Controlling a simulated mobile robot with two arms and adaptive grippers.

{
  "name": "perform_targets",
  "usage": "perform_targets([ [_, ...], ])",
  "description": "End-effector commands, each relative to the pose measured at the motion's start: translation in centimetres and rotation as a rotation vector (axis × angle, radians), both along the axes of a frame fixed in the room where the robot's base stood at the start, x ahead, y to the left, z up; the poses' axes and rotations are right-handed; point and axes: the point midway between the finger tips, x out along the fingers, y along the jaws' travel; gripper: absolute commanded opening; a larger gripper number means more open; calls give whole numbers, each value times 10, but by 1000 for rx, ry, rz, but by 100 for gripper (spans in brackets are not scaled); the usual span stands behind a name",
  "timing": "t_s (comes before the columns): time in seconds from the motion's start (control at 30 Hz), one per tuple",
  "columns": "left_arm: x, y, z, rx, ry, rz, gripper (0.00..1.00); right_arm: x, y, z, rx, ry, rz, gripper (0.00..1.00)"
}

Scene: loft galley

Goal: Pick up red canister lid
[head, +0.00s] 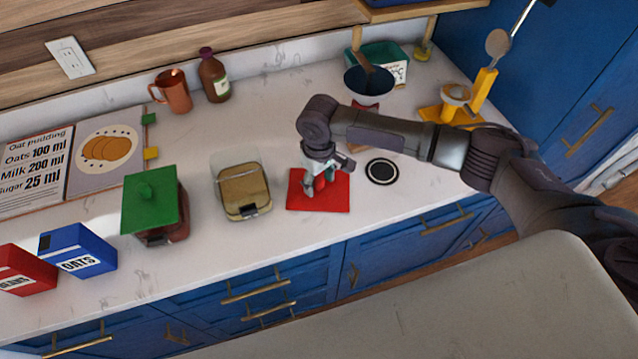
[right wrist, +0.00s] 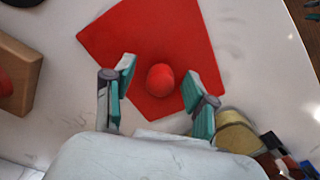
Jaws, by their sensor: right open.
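The red canister lid (head: 338,201) is a flat red square lying on the white counter. Its round red knob (right wrist: 160,78) stands up from the square in the right wrist view, where the lid's plate (right wrist: 145,38) also shows. My right gripper (head: 320,183) is over the lid, pointing down. Its jaws are open, with one teal-padded finger on each side of the knob and gaps between. In the head view the gripper partly hides the knob. My left gripper is not in view.
An open clear canister (head: 243,197) with tan contents stands left of the lid; a green-lidded canister (head: 150,205) is farther left. A black round coaster (head: 382,171) lies just right. A wooden block (right wrist: 18,75) is close by. The counter behind the open canister is clear.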

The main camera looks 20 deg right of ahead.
Motion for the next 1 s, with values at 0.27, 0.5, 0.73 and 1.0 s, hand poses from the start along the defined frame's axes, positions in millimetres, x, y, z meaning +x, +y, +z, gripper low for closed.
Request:
perform_targets([
  [0.27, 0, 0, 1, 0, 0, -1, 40, 0, 0, -6, 0, -1, 2, 56],
  [0.5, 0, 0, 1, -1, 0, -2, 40, 0, 0, -6, -1, 0, 2, 21],
  [0.73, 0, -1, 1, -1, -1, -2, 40, 0, 0, -6, 0, -1, 1, 0],
  [1.0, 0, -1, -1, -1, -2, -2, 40, 0, 0, -3, 0, -1, 1, 0],
])
